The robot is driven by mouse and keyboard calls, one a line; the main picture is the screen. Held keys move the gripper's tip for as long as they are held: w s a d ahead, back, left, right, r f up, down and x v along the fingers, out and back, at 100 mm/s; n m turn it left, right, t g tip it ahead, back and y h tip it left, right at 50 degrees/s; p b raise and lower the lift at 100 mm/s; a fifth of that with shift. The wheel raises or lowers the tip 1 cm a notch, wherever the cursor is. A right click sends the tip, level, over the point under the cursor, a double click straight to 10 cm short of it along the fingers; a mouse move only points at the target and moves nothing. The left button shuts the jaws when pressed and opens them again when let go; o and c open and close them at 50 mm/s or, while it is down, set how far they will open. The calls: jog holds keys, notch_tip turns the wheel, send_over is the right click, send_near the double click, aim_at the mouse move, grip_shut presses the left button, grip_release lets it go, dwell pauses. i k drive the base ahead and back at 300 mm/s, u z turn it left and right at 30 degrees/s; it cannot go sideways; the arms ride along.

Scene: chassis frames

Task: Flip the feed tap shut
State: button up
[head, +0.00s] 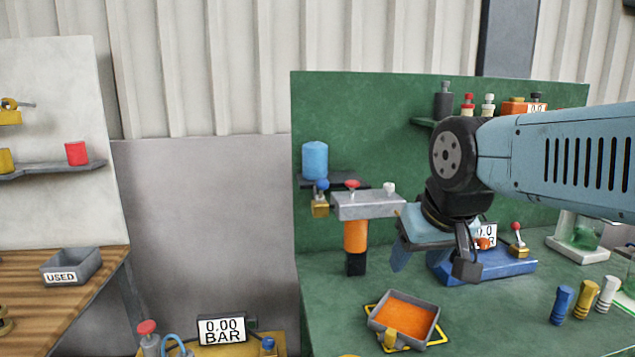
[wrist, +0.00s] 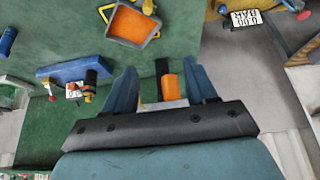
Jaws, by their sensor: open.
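My gripper (head: 434,262) points down over the green bench, its blue fingers apart and empty. It is in front of the blue base and right of a grey block (head: 368,206) on an orange and black post (head: 356,238). A brass tap (head: 320,208) with a blue ball handle is at the block's left end. Another brass tap (head: 518,249) with a red-tipped lever standing up is at the right of the blue base (head: 500,268). I cannot tell which is the feed tap. In the wrist view my open fingers (wrist: 161,88) frame the orange post (wrist: 169,88).
A grey tray (head: 404,318) with an orange filling lies in front. Blue, yellow and white cylinders (head: 582,303) stand at the right. A display (head: 222,330) reading 0.00 BAR sits low at the left. A gap separates the green bench from the wooden bench (head: 60,310).

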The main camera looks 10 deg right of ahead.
aim_at(323, 184)
jog(key=z, duration=0.05)
jog(key=k, duration=0.5)
jog(key=z, duration=1)
jog(key=k, duration=1)
jog(key=u, duration=0.5)
jog(key=i, duration=1)
jog(key=u, duration=0.05)
